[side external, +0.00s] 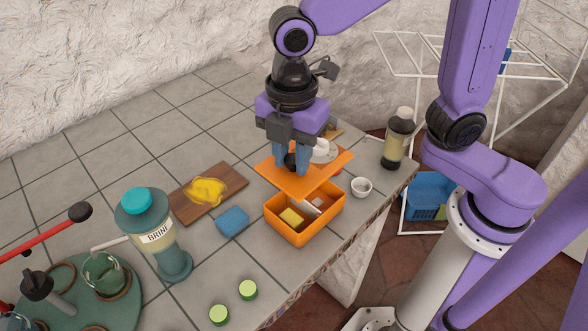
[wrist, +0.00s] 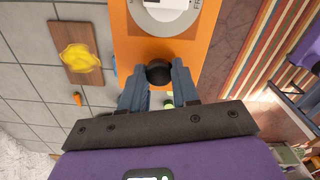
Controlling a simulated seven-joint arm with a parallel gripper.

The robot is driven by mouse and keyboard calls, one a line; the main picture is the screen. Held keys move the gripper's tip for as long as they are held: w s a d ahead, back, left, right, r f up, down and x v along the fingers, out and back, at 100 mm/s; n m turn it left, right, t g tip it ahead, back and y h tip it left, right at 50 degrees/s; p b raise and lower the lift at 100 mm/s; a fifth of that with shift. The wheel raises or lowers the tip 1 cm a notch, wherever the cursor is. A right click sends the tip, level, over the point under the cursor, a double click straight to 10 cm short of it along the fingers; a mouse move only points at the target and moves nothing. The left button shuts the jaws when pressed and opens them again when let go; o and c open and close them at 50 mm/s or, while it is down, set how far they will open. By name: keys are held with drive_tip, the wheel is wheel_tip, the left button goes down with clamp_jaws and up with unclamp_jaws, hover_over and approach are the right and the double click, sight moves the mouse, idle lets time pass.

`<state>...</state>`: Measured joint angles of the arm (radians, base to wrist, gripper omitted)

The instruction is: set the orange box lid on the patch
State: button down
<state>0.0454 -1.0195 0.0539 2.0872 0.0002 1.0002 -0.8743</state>
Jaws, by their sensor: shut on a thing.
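My gripper (side external: 290,168) is shut on the black knob of the orange box lid (side external: 330,167). It holds the lid flat above the open orange box (side external: 298,238), partly overhanging it. In the wrist view the fingers (wrist: 158,78) pinch the knob (wrist: 159,72) and the lid (wrist: 190,62) extends upward from it. A yellow block (side external: 291,217) and a white piece lie in the box. I cannot make out for certain which surface is the patch.
A brown board (side external: 232,181) with a yellow cloth (side external: 206,191), a blue block (side external: 232,221) and a brine dispenser (side external: 160,235) stand left. Bare tiles lie behind the board.

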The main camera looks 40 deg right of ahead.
drive_tip(key=w+d+f, duration=0.3)
drive_tip(key=w+d, duration=0.1)
drive_tip(key=w, duration=0.4)
drive_tip(key=w+d+f, duration=0.3)
drive_tip(key=w+d, duration=0.2)
drive_tip(key=w, duration=0.4)
drive_tip(key=shift+s+a+f, duration=0.1)
drive_tip(key=shift+a+f, duration=0.05)
drive_tip(key=shift+f, duration=1.45)
drive_tip(key=shift+s+a+f, duration=0.1)
drive_tip(key=shift+f, duration=1.45)
drive_tip(key=shift+f, duration=0.95)
drive_tip(key=c, duration=0.8)
unclamp_jaws()
drive_tip(key=shift+o, duration=0.2)
wheel_tip(320, 180, up, 7)
